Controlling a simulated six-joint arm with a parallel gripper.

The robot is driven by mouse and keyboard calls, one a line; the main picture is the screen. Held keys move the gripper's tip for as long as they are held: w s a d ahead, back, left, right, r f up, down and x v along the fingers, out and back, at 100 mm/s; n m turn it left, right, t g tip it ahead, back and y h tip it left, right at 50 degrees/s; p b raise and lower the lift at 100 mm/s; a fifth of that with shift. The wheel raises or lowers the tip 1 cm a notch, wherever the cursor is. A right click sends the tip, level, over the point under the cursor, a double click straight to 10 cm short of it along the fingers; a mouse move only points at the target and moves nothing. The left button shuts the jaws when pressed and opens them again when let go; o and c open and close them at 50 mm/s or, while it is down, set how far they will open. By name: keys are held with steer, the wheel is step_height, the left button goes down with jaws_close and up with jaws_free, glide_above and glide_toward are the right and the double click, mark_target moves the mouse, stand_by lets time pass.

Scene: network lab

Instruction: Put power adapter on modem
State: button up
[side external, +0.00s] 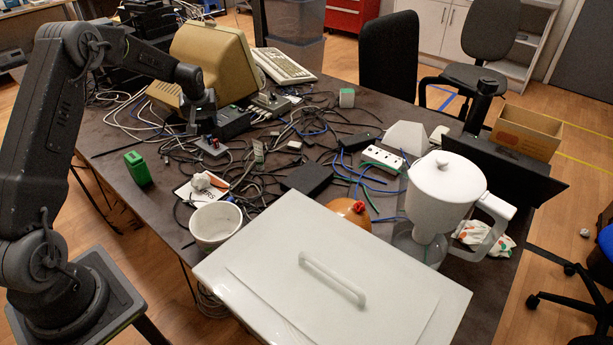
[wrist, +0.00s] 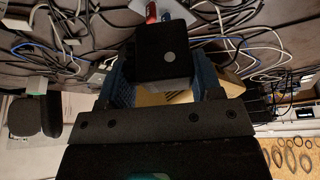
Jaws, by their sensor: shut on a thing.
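My gripper (side external: 207,130) hangs over the cluttered left-centre part of the table, in front of the beige monitor. In the wrist view its blue fingers (wrist: 163,82) close on the two sides of a black box-shaped power adapter (wrist: 163,48) with a round grey spot. In the side view the adapter is hard to tell from the dark gripper. A flat black box (side external: 307,178), possibly the modem, lies on the table to the right of my gripper. Another dark device (side external: 232,122) stands beside my gripper; I cannot tell which is the modem.
Tangled cables cover the middle. A beige monitor (side external: 213,55) stands behind my gripper. A green box (side external: 138,168), a white bowl (side external: 215,224), a large white lid (side external: 335,275), a white power strip (side external: 382,158) and a white pitcher (side external: 442,190) occupy the table. The front left edge has free room.

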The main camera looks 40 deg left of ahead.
steer(key=w+d+r+m+t+h, duration=0.1)
steer(key=d+m, duration=0.2)
steer(key=d, duration=0.7)
steer(key=w+d+r+m+h, duration=0.1)
steer(key=w+d+m, duration=0.15)
steer(key=d, duration=0.75)
glide_toward(303, 177)
steer(key=shift+w+a+m, duration=0.25)
steer(key=shift+w+a, duration=0.2)
steer(key=shift+a, duration=0.1)
steer(key=shift+w+d+f, duration=0.2)
steer(key=shift+d+f, duration=0.1)
steer(key=shift+d, duration=0.1)
steer(key=shift+f, duration=1.95)
steer(key=shift+f, duration=0.1)
steer(key=o, duration=1)
